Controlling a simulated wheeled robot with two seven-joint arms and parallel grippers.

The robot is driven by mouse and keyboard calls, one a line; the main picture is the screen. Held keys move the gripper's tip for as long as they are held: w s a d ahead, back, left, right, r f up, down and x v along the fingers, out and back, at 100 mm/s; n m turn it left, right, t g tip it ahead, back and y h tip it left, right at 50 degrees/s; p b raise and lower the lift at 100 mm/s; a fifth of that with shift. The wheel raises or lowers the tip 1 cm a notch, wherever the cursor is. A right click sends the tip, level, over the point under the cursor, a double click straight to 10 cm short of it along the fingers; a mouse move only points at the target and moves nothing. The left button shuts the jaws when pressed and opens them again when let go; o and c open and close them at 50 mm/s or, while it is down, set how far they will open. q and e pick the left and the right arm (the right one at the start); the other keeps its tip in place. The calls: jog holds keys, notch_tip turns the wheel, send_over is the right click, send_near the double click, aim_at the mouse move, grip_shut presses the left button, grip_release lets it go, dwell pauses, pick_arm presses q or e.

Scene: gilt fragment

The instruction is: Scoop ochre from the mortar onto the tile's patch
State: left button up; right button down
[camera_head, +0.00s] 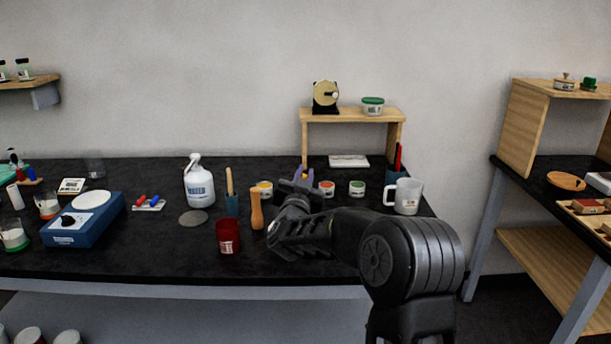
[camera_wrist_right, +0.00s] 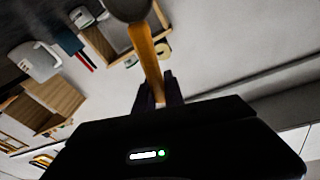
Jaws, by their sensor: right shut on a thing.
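My right gripper (camera_head: 304,181) is over the middle of the black bench, partly hidden by my own arm. In the right wrist view, its jaws (camera_wrist_right: 158,98) are shut on a wooden handle (camera_wrist_right: 148,58) with a dark grey rounded head (camera_wrist_right: 129,8) at its far end. The head is cut off by the frame's edge, so I cannot tell if it carries ochre. A pale flat slab (camera_head: 349,161), perhaps the tile, lies under the small wooden shelf; no patch can be made out. I cannot make out a mortar. My left gripper is not in view.
A red cup (camera_head: 228,236), a wooden peg-like piece (camera_head: 257,209) and a blue holder (camera_head: 232,204) stand left of my right gripper. A white mug (camera_head: 408,196) stands to its right. Small pots (camera_head: 357,188) line the bench behind.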

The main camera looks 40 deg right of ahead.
jog(key=shift+s+r, duration=0.1)
notch_tip(320, 180, down, 6)
jog(key=b, duration=0.4)
dwell(0.5)
jog(key=shift+a+f+b, duration=0.1)
jog(key=shift+f+b, duration=0.7)
jog(key=shift+f, duration=0.15)
dwell(1.6)
jog(key=shift+r, duration=0.1)
notch_tip(320, 180, up, 7)
jog(key=p, duration=0.4)
dwell(0.3)
dwell(0.8)
